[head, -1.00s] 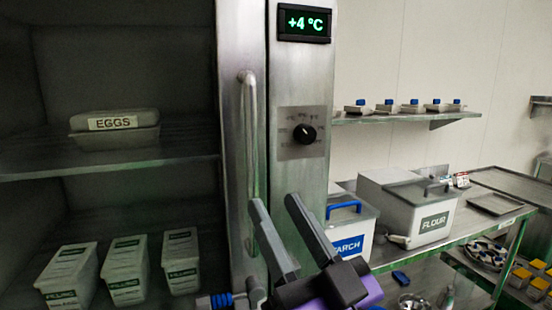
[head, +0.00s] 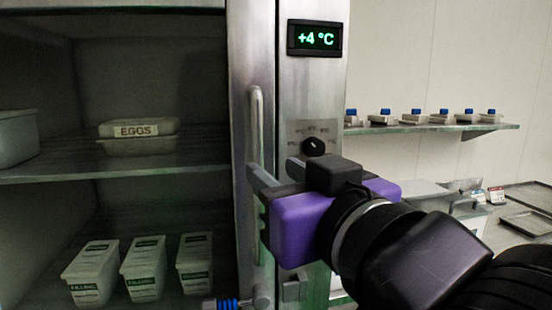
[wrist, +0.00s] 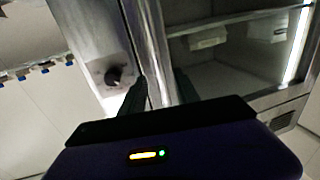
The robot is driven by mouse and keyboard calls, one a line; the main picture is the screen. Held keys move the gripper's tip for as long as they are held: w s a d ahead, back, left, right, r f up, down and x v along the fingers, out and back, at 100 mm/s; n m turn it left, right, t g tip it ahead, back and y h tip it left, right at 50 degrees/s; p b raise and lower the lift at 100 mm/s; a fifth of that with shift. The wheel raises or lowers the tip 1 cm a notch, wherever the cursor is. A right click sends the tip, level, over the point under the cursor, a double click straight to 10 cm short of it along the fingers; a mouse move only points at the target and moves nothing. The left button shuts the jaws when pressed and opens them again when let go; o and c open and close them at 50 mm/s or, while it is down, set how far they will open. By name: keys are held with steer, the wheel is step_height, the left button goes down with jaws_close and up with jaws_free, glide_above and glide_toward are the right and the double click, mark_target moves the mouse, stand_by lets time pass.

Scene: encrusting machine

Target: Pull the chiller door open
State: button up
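The chiller door has a steel edge (head: 240,60) on the left of the control panel, with its shelves visible to the left. Its upright bar handle (head: 257,115) runs down this edge. My gripper (head: 257,182), with a purple body, is at the lower half of the handle, its fingers pointing at the door. In the wrist view the two dark fingers (wrist: 158,88) are spread apart, with the door edge and bar between them. I cannot tell whether the fingers touch the bar.
The panel has a +4 °C display (head: 317,39) and a black dial (head: 314,146). Inside are an EGGS box (head: 138,140) and several filling tubs (head: 143,270). A wall shelf (head: 440,128) with small blue-topped containers and a worktable with bins are at the right.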

mark_target(260, 161)
steer(key=shift+p+x, duration=0.4)
steer(key=shift+x, duration=3.45)
steer(key=shift+f, duration=0.1)
jaws_close()
